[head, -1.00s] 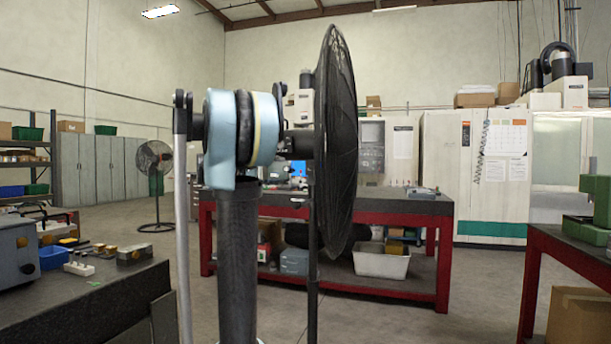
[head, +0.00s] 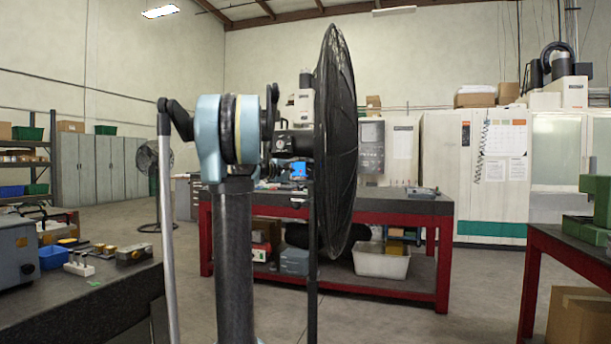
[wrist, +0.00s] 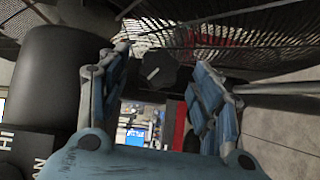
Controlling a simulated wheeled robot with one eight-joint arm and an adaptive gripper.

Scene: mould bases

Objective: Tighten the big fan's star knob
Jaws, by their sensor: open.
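The big fan (head: 337,150) stands in front of me in the head view, its black guard seen nearly edge-on on a thin dark pole. In the wrist view its dark motor housing (wrist: 55,75) fills the left and its wire guard (wrist: 250,35) crosses the top. The dark star knob (wrist: 159,70) shows in the middle of the wrist view with a pale mark on its face. My gripper (wrist: 161,60) is open, its blue fingers to the left and right of the knob. I see no finger touching it. The knob is not clear in the head view, where my arm blocks part of the fan.
A red-framed bench (head: 395,205) stands behind the fan. A dark worktop (head: 100,295) with small parts is at the left, and another red-legged bench (head: 560,250) at the right. A second fan (head: 155,165) stands far left. Open floor lies between.

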